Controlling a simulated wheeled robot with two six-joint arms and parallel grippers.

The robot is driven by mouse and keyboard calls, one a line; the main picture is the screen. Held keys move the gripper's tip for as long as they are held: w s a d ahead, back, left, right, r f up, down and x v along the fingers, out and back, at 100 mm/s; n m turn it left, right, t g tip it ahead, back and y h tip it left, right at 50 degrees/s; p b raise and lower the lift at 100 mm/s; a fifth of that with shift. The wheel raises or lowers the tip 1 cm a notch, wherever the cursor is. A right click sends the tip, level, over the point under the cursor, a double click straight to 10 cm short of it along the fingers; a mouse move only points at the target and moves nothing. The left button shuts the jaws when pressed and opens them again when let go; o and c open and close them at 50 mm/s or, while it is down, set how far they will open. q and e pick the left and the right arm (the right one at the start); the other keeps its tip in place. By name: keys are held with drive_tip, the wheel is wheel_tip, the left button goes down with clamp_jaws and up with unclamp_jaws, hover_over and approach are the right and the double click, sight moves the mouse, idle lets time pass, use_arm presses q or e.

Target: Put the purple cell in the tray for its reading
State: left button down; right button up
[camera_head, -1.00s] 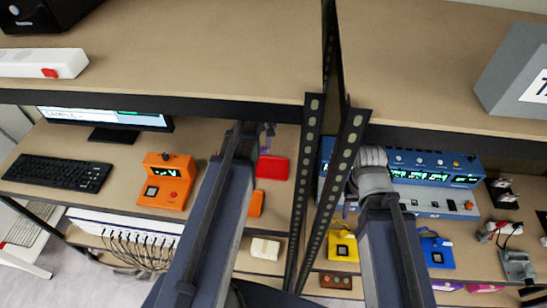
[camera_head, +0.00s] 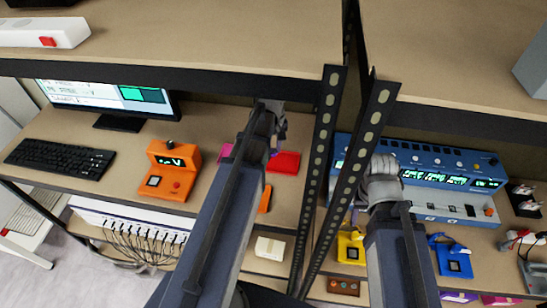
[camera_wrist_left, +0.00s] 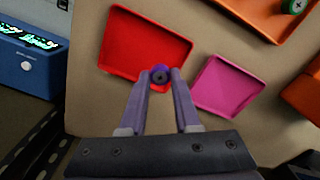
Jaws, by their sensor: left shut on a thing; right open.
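My left gripper (camera_wrist_left: 160,92) is shut on the purple cell (camera_wrist_left: 160,74), seen end-on between the fingertips. In the wrist view the cell overlaps the lower right corner of the red tray (camera_wrist_left: 145,45), beside the pink tray (camera_wrist_left: 226,86). Its height above the board is unclear. In the head view my left gripper (camera_head: 275,148) is by the red tray (camera_head: 289,163), and the pink tray (camera_head: 226,151) is partly hidden by my arm. An orange tray (camera_wrist_left: 262,14) holds a green cell (camera_wrist_left: 295,6). My right gripper (camera_head: 354,214) is open by the blue bench unit, mostly hidden by its wrist.
An orange meter (camera_head: 172,172) stands left of the trays, a keyboard (camera_head: 60,157) further left. Black perforated posts (camera_head: 325,150) stand between my arms. A shelf edge (camera_head: 200,82) runs overhead. The blue unit (camera_head: 430,165) and yellow meter (camera_head: 351,248) lie right.

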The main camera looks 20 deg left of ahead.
sight(273, 151)
use_arm(q)
drive_tip(key=shift+f+b, duration=1.7)
drive_tip(key=shift+f, duration=0.15)
drive_tip(key=shift+f, duration=0.15)
drive_tip(key=c, duration=0.9)
unclamp_jaws()
wheel_tip(273, 151, up, 12)
drive_tip(key=p, duration=1.2)
drive_tip(key=shift+r, duration=0.2)
